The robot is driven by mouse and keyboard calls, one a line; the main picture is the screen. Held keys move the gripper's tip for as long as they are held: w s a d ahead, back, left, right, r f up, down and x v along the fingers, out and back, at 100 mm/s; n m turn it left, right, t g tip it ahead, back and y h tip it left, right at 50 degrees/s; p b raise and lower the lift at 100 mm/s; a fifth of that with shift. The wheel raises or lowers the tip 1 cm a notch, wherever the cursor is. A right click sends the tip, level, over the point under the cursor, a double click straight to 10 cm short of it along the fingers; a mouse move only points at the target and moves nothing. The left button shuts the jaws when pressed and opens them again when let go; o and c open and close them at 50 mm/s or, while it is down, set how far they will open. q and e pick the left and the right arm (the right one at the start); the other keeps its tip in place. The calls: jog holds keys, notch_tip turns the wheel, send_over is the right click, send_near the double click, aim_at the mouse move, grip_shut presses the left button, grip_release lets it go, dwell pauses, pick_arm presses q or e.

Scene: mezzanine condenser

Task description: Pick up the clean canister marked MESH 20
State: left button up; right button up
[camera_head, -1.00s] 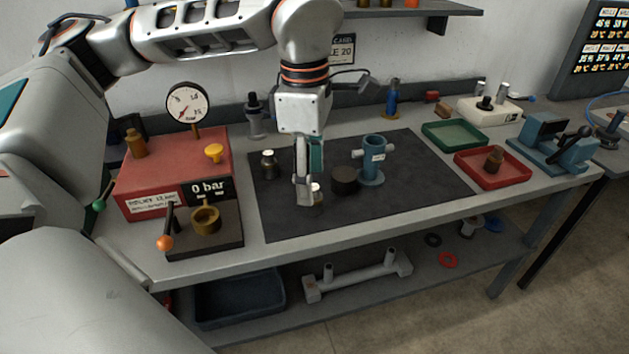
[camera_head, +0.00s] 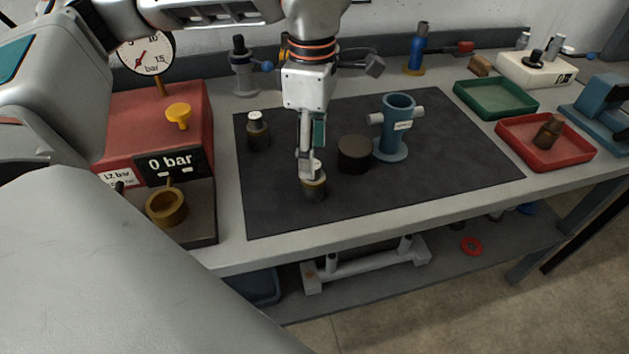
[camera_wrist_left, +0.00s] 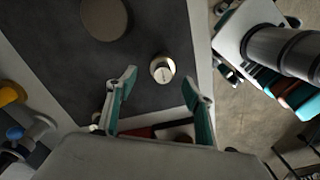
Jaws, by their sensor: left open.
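Two small dark canisters with pale lids stand on the black mat (camera_head: 440,180). The front canister (camera_head: 314,188) is right below my left gripper (camera_head: 310,168); the other canister (camera_head: 258,132) stands behind it, to the left. I cannot read a MESH 20 mark on either. My left gripper points down and is open. In the left wrist view, the front canister's lid (camera_wrist_left: 162,69) lies between the open fingertips (camera_wrist_left: 159,78), with gaps on both sides. In the head view the fingers partly hide this canister.
A dark round block (camera_head: 354,155) and a blue cylinder fixture (camera_head: 397,125) stand right of the front canister. A red pressure box (camera_head: 190,110) is at the left. A green tray (camera_head: 497,97) and a red tray (camera_head: 570,160) are at the right. The mat's front right is clear.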

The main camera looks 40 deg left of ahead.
pick_arm(q)
jog(key=shift+s+d+f+b, duration=0.1)
jog(key=shift+f+b, duration=0.05)
jog(key=shift+f, duration=1.25)
jog(key=shift+s+d+f+b, duration=0.1)
jog(key=shift+f+b, duration=0.05)
jog(key=shift+f, duration=1.2)
jog(key=c, duration=1.3)
